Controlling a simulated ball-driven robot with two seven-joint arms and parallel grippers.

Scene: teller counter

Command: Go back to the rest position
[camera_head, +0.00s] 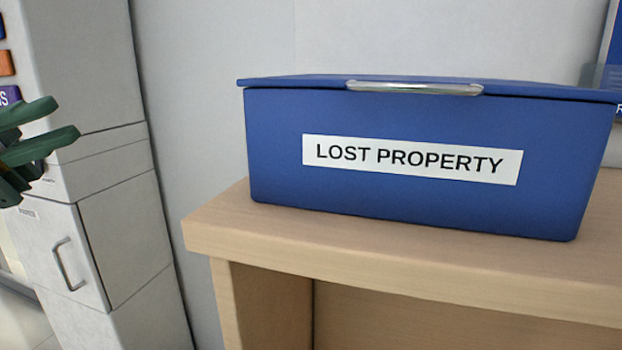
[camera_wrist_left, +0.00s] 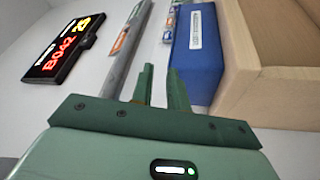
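My left gripper (camera_head: 67,118) shows at the left edge of the head view, its dark green fingers apart with nothing between them. It hangs in the air in front of a grey cabinet, well left of the blue box. In the left wrist view the two fingers (camera_wrist_left: 160,84) also stand apart, with an empty gap. My right gripper is in neither view.
A blue box (camera_head: 400,205) labelled LOST PROPERTY, lid down, stands on a wooden counter (camera_head: 215,225). The grey cabinet (camera_head: 125,230) stands left of it. The left wrist view shows a dark number display (camera_wrist_left: 62,48). No object touches the gripper.

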